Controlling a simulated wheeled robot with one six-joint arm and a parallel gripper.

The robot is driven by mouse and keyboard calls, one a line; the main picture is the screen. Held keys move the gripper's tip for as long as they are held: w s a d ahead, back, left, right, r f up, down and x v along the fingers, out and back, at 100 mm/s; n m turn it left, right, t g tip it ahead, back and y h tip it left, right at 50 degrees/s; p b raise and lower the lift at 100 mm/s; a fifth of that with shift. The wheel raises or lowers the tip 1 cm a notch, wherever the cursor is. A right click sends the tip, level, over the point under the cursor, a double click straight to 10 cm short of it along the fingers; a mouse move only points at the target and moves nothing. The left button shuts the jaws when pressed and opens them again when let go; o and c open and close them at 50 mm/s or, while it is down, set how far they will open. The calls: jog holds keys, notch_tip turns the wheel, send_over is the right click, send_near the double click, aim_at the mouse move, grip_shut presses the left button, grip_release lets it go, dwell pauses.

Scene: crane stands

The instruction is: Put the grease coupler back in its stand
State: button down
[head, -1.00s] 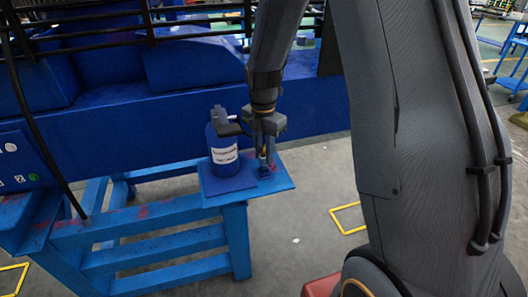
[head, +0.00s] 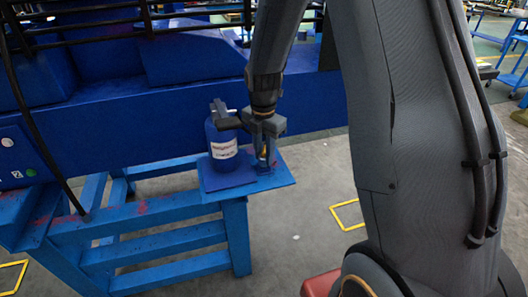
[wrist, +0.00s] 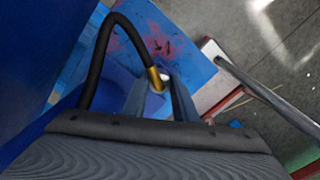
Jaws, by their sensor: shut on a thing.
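My gripper (head: 264,158) points down over the right part of a blue plate (head: 282,181) and is shut on the grease coupler. The coupler shows as a small yellow-brass piece (head: 263,154) between the fingers. In the wrist view the brass coupler (wrist: 155,78) sits between the two fingers, with a black hose (wrist: 98,62) curving away from it to the left. The small dark blue stand (head: 265,170) is on the plate, directly below the fingertips. The fingers partly hide it, and I cannot tell whether the coupler touches it.
A blue bottle (head: 222,152) with a white label stands on the plate, close left of my gripper. A blue frame (head: 160,245) carries the plate. A large blue machine (head: 130,125) stands behind. The grey floor (head: 310,220) right of the plate is mostly open.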

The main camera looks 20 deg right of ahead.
aim_at(264, 151)
jog(key=c, duration=1.4)
grip_release()
jog(key=shift+o, duration=0.2)
jog(key=shift+r, duration=0.15)
jog(key=shift+r+p, duration=2)
jog(key=shift+r, duration=0.4)
notch_tip(264, 151, up, 7)
jog(key=b, duration=0.2)
jog(key=s+f+m+b, duration=0.2)
jog(key=s+m, duration=0.6)
jog(key=m, duration=0.4)
jog(key=s+f+m+t+b, duration=0.1)
jog(key=s+f+m, duration=0.3)
jog(key=s+m, duration=0.5)
jog(key=m+b, duration=0.1)
jog(key=m, duration=0.2)
jog(key=shift+s+f+m, duration=0.15)
jog(key=shift+s+m, duration=0.1)
jog(key=shift+m, duration=0.05)
